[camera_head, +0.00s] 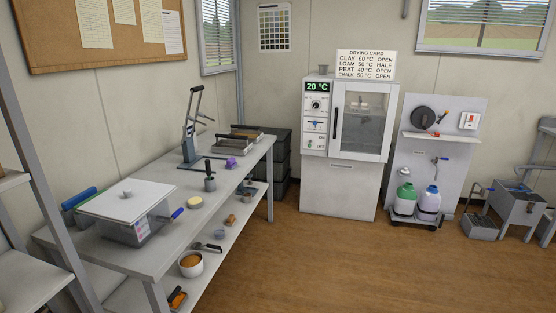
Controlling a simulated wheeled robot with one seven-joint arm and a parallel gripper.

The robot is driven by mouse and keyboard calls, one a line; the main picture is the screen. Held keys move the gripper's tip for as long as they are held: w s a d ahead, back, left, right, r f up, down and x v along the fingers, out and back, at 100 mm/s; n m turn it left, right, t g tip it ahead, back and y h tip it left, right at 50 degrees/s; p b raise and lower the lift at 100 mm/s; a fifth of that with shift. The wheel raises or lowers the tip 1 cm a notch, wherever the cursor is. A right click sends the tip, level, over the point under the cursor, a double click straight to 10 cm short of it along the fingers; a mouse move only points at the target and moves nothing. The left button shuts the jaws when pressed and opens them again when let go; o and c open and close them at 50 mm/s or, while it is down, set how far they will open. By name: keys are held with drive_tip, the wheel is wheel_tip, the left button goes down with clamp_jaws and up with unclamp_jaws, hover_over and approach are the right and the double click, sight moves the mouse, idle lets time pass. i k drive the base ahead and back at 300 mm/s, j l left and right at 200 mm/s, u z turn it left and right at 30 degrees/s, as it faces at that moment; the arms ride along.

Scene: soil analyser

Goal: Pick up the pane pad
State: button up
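I cannot tell for certain which thing is the pane pad. A small round pale-yellow pad (195,202) lies flat on the grey workbench (160,258), right of the lidded clear box. A small purple lump (231,162) lies farther back on the same bench, near its right edge; its exact shape is too small to tell. The two stand apart, with a dark-handled grey tool (210,184) upright between them. My gripper is not in view.
A lever press (191,138) stands farther back. A lower shelf holds a bowl (191,269) and small tools. A drying oven (343,147) stands at the back. The wooden floor right of the bench is clear.

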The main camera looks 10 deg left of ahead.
sight(231, 162)
drive_tip(key=i+u, duration=0.15)
drive_tip(key=i, duration=0.5)
drive_tip(key=i+u, duration=0.1)
drive_tip(key=i, duration=0.55)
drive_tip(key=i+l+u, duration=0.15)
drive_tip(key=i, duration=0.45)
